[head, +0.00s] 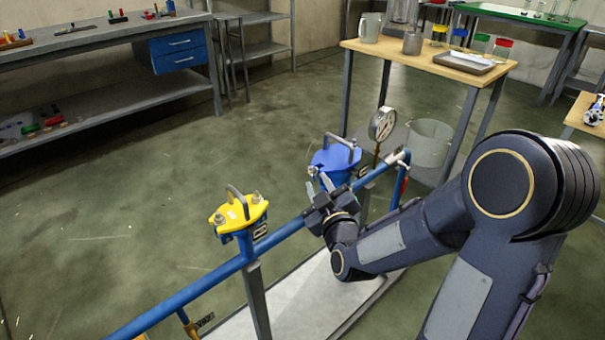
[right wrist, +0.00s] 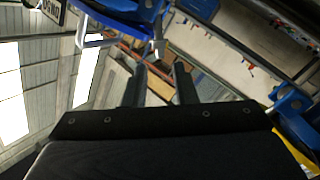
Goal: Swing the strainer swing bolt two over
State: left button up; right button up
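The strainer with a blue lid (head: 336,158) and a grey handle stands on the blue pipe. A second strainer with a yellow lid (head: 238,214) stands nearer, with bolts on its lid. My right gripper (head: 319,184) is at the near side of the blue-lidded strainer. In the right wrist view, its two fingers (right wrist: 158,72) are apart with nothing between them. A pale metal bolt end (right wrist: 159,48) hangs from the blue strainer just beyond the fingertips, apart from them. Which bolt is number two cannot be told. My left gripper is not in view.
The blue pipe (head: 190,291) runs diagonally over a pale base plate (head: 305,303). A pressure gauge (head: 382,123) stands behind the blue lid. A translucent bucket (head: 428,142) is beyond it. A wooden table (head: 420,58) holds jugs and jars. Open floor lies left.

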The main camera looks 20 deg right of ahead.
aim_at(311, 169)
jog(key=w, duration=0.4)
jog(key=w+d, duration=0.1)
jog(key=w, duration=0.2)
jog(key=shift+w, duration=0.1)
jog(key=shift+c, duration=0.3)
grip_shut()
